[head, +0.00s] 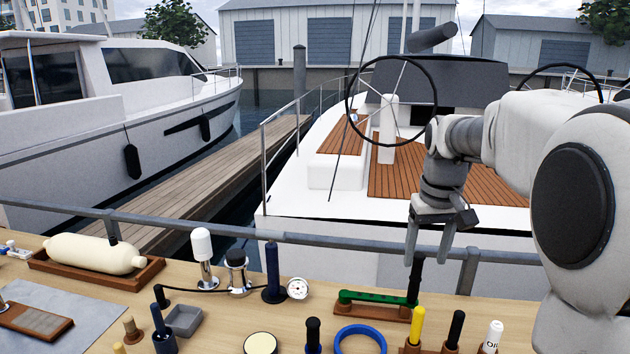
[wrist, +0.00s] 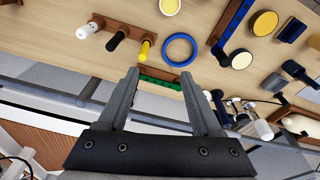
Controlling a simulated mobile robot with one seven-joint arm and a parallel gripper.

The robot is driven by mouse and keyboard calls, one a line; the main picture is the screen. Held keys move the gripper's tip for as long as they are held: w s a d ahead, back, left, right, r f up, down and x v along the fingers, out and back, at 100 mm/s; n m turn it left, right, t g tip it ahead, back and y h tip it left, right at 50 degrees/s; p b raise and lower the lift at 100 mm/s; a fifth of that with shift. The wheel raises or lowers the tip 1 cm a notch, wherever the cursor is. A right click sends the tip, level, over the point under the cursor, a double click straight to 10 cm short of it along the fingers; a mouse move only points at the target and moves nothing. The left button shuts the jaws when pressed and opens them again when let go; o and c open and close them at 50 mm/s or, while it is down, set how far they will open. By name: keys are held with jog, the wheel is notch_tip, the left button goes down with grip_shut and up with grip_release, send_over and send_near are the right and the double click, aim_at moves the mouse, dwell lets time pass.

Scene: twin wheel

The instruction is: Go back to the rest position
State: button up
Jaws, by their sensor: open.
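My gripper (head: 428,252) hangs down on the right of the head view, its two grey fingers apart with nothing between them. It is above the back edge of the table (head: 225,325), in front of the grey rail (head: 360,243). A green bar on a brown base (head: 375,298) lies on the table below and left of it. In the wrist view my gripper (wrist: 160,75) also shows empty, with the green bar (wrist: 160,80) partly seen between and behind the fingertips.
Nearby on the table are a blue ring (head: 361,331), a yellow marker (head: 417,326), a black marker (head: 456,328) and a white marker (head: 493,336). A pressure gauge (head: 298,288) and a cream cylinder in a tray (head: 95,254) stand farther left. Boats lie beyond the rail.

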jog(key=s+a+f+t, duration=0.1)
jog(key=s+a+t, duration=0.1)
jog(key=s, duration=1)
jog(key=s+a+t, duration=0.1)
jog(key=s+a, duration=0.4)
jog(key=s, duration=0.7)
jog(key=shift+s+f+t, duration=0.15)
jog(key=shift+f+t, duration=0.25)
jog(key=shift+c, duration=1.4)
jog(key=shift+d, duration=0.1)
jog(key=shift+d+m, duration=0.1)
jog(key=shift+m, duration=0.2)
